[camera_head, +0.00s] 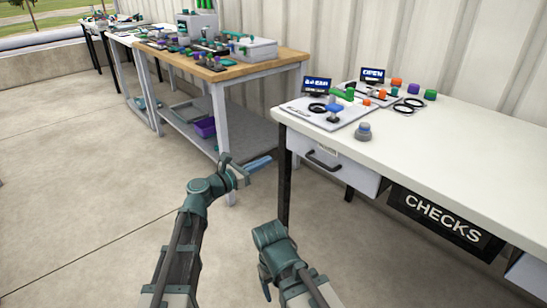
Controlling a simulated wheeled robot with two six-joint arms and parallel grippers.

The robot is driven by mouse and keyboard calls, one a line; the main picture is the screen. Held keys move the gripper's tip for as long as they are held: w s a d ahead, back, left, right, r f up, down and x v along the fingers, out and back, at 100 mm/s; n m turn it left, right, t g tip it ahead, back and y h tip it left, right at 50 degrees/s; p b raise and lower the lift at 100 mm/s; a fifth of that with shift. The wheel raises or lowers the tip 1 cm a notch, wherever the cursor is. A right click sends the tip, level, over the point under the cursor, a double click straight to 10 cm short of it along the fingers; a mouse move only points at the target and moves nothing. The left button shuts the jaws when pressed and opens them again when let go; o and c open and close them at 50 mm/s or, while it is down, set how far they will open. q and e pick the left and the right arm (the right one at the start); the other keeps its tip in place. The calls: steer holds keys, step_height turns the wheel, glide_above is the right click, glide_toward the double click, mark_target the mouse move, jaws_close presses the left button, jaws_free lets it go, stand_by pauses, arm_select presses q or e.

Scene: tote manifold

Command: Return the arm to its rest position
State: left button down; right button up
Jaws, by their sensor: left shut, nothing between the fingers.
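My left arm reaches up from the bottom of the view. Its gripper (258,164) is shut and empty, in the air over the open floor, left of the white table's front leg. It touches neither table. My right arm (275,240) is folded low in the bottom middle of the view, and its fingers cannot be made out.
A white table (470,140) with a drawer (330,165) and a "CHECKS" sign (443,218) stands at right, with small parts on top. A wooden-topped bench (285,60) stands behind, a purple bin (205,127) on its lower shelf. The floor at left is clear.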

arm_select(q)
steer(key=s+a+f+m+g+y, duration=0.3)
steer(key=s+f+m+y, duration=0.1)
steer(key=s+f+m, duration=0.35)
steer(key=s+a+f+m+g+y, duration=0.35)
steer(key=s+f+m, duration=0.25)
steer(key=f+m, duration=0.3)
steer(key=s+a+f+m+g+y, duration=0.4)
steer(key=s+a+m+y, duration=0.45)
steer(key=a, duration=0.65)
steer(key=s+d+m+p, duration=0.2)
steer(key=s+d+m, duration=0.2)
steer(key=s+d, duration=0.55)
step_height(320, 180, up, 38)
steer(key=w+d+p, duration=0.2)
steer(key=p, duration=3.5)
steer(key=shift+w, duration=0.15)
